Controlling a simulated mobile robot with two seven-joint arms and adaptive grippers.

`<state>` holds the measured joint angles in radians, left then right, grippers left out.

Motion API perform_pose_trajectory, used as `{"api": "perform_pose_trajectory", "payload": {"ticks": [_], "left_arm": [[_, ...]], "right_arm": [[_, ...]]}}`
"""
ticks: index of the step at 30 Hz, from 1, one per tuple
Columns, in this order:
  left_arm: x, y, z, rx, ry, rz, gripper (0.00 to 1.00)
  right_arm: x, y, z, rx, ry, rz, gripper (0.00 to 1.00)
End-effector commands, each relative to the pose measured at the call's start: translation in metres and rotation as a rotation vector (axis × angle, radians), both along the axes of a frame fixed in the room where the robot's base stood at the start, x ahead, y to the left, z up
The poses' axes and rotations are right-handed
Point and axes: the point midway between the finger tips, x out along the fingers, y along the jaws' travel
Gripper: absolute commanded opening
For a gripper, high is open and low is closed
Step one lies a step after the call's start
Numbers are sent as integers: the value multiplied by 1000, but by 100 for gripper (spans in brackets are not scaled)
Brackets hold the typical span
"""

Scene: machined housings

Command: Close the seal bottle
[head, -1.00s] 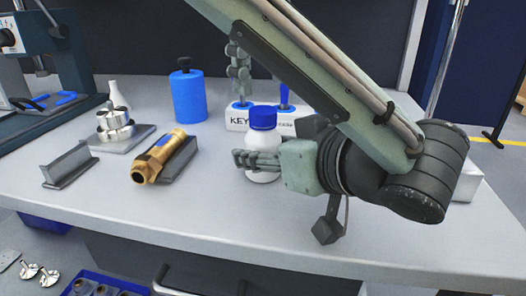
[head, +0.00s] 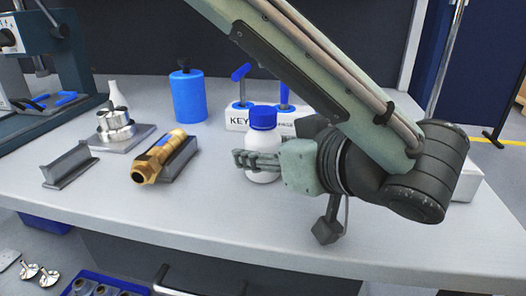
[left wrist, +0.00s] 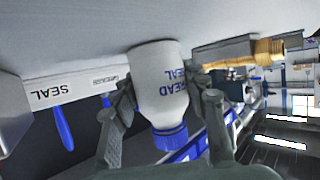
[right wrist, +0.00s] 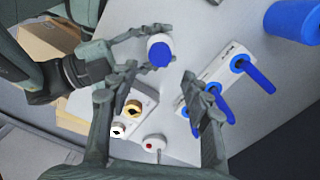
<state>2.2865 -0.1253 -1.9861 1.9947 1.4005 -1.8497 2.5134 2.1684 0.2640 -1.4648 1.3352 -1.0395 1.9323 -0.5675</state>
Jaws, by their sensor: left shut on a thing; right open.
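The white seal bottle (head: 263,174) stands upright on the bench with its blue cap (head: 263,117) on top; how tight the cap sits cannot be seen. My left gripper (head: 258,160) is shut around the bottle's body below the cap. In the left wrist view the fingers press both sides of the bottle (left wrist: 158,80), and the cap (left wrist: 171,138) is clear of them. My right gripper (right wrist: 148,88) is open and empty in the right wrist view, with the cap (right wrist: 159,53) beyond its fingertips. The right gripper is outside the head view.
Behind the bottle is a white labelled block (head: 236,124) with blue-handled keys. A blue canister (head: 188,96) stands behind left. A brass fitting (head: 158,158) lies on a grey rest to the left. Silver rings (head: 116,131) sit further left. The front bench strip is clear.

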Motion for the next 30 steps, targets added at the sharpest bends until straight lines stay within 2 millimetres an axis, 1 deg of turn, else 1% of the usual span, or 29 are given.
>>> {"api": "perform_pose_trajectory", "payload": {"ticks": [5, 8, 15, 21, 25, 30], "left_arm": [[0, 0, 0, 0, 0, 0, 0], [0, 0, 0, 0, 0, 0, 0], [0, 0, 0, 0, 0, 0, 0], [0, 0, 0, 0, 0, 0, 0], [0, 0, 0, 0, 0, 0, 0], [0, 0, 0, 0, 0, 0, 0]], "right_arm": [[0, 0, -3, -1, 1, -1, 49], [0, 0, -12, 0, 1, -2, 49], [0, -1, -49, -1, 2, -3, 49], [0, 0, -73, 0, 1, -4, 49], [0, 0, -79, 1, -1, -3, 49], [0, 0, -80, 1, -1, -4, 49]]}}
